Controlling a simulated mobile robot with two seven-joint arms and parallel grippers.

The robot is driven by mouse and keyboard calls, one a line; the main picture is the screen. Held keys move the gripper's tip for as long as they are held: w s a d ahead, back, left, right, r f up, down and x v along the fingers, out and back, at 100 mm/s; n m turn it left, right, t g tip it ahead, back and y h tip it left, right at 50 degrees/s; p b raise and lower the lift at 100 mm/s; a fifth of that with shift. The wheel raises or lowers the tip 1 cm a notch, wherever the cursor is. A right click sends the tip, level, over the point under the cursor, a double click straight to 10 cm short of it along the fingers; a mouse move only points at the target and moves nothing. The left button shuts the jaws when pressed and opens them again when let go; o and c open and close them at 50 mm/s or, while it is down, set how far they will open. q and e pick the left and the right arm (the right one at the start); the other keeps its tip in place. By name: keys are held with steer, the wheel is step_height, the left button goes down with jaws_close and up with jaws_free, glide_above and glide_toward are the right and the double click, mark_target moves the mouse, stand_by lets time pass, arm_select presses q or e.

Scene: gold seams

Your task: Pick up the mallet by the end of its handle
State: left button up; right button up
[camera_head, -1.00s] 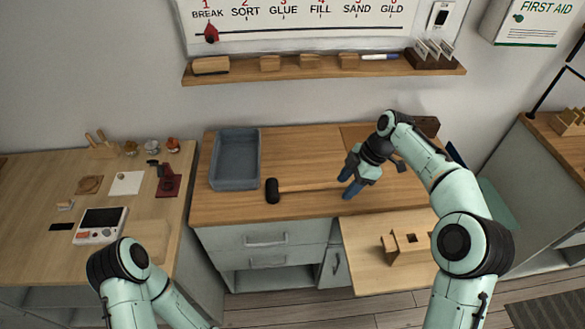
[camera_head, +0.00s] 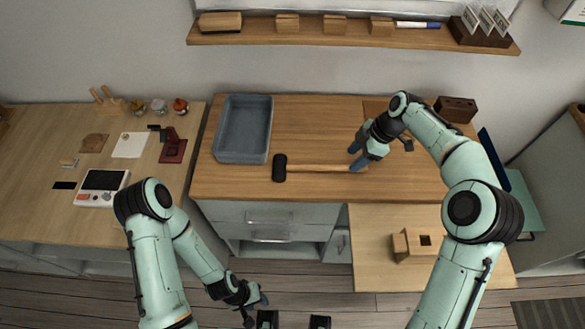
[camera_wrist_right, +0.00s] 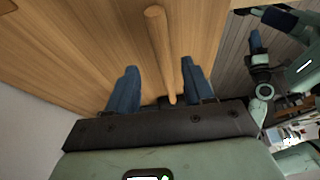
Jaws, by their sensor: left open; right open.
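The mallet lies on the wooden worktop, its black head (camera_head: 279,168) to the left and its pale wooden handle (camera_head: 322,168) pointing right. My right gripper (camera_head: 357,157) is open at the handle's right end. In the right wrist view, the handle (camera_wrist_right: 160,45) runs between the two blue fingers (camera_wrist_right: 158,66), with visible gaps on both sides; its rounded end is at the top. Whether the fingers touch the worktop cannot be told. My left gripper (camera_head: 262,298) is open and empty, low in front of the drawers, far from the mallet.
A grey-blue tray (camera_head: 243,158) stands on the worktop left of the mallet. A wooden block with a square hole (camera_head: 420,243) sits on the lower board in front. A brown box (camera_head: 456,108) is at the back right. The worktop behind the handle is clear.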

mark_target(344, 169)
steer(key=x, duration=0.4)
steer(key=shift+s+f, duration=0.1)
steer(key=shift+s, duration=0.2)
steer(key=shift+a+f, duration=0.25)
steer(key=shift+f, duration=0.3)
jaws_close()
